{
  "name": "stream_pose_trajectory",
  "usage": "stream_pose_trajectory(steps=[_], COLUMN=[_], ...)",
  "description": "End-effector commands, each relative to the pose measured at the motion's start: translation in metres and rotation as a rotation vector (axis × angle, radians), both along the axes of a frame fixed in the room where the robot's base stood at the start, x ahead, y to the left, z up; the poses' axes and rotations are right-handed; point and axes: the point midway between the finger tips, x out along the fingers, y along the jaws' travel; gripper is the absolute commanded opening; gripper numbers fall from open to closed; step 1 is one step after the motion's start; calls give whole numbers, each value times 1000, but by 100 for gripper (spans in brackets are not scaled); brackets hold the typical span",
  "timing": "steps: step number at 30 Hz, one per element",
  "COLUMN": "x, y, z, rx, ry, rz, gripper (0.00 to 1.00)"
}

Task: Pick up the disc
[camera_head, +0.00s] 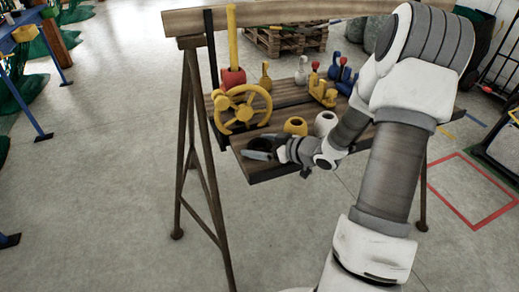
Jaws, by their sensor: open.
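My gripper (263,148) is at the front left part of a wooden bench, its fingers apart and pointing left. A small dark round thing (253,144) shows by the fingertips, partly hidden by them; I cannot tell whether it is the disc or whether the fingers touch it. No other thing is clearly a flat disc. A yellow spoked wheel (242,108) stands upright at the bench's left, behind the gripper. A red ring-like piece (232,78) sits around a yellow post (231,40) behind the wheel.
The wooden bench (268,173) also bears a yellow pot (295,126), a white pot (325,123), and several yellow, white and blue pieces at the back. A beam (270,17) crosses above. My arm hides the bench's right part. Open floor lies left.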

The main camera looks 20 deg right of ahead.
Motion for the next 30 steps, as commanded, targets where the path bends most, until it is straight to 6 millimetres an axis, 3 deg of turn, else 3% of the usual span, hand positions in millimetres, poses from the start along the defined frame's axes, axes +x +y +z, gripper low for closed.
stream_pose_trajectory(steps=[2,12,20,30], x=[0,0,0,0], y=[0,0,0,0], z=[0,0,4,68], rx=[0,0,0,-3], ry=[0,0,-1,-4], rz=[0,1,0,2], gripper=[91,31,31,31])
